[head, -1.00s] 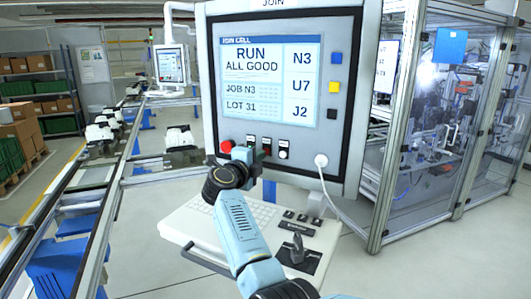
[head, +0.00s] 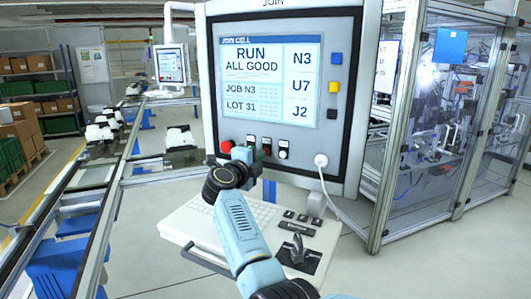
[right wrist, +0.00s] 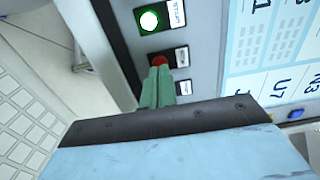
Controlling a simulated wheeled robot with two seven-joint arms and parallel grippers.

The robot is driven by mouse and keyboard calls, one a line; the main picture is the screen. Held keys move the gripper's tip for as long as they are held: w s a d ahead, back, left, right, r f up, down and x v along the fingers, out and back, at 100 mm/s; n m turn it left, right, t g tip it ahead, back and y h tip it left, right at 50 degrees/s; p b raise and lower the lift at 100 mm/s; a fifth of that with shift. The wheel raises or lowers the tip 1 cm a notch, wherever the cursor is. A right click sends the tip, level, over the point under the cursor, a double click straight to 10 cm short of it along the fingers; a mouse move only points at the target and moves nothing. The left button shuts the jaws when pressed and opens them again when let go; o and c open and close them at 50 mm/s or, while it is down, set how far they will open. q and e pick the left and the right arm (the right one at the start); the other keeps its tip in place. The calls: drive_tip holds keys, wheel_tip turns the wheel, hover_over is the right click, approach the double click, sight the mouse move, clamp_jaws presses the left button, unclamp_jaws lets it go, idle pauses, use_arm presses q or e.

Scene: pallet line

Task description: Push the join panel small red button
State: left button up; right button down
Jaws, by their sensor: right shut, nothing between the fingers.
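The join panel (head: 357,100) stands upright in the head view, with a row of buttons below its screen. The small red button (right wrist: 157,60) shows in the right wrist view between a lit green button and a third, partly covered one. In the head view the small red button (head: 266,149) is barely visible beside my gripper. My right gripper (head: 259,156) is shut and empty in front of the button row. In the right wrist view its green fingertips (right wrist: 158,71) overlap the red button's near edge; I cannot tell whether they touch it. My left gripper is not in view.
A large red mushroom button (head: 227,147) sits left on the panel. A white cable plug (head: 321,160) sits right. A keyboard shelf (head: 185,222) with a joystick juts out below. A glazed machine cell (head: 440,150) stands right, conveyor rails (head: 125,170) left.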

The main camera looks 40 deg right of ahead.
idle(0.3)
drive_tip(key=shift+x, duration=1.05)
idle(0.7)
drive_tip(key=shift+a, duration=0.15)
drive_tip(key=shift+v, duration=2.35)
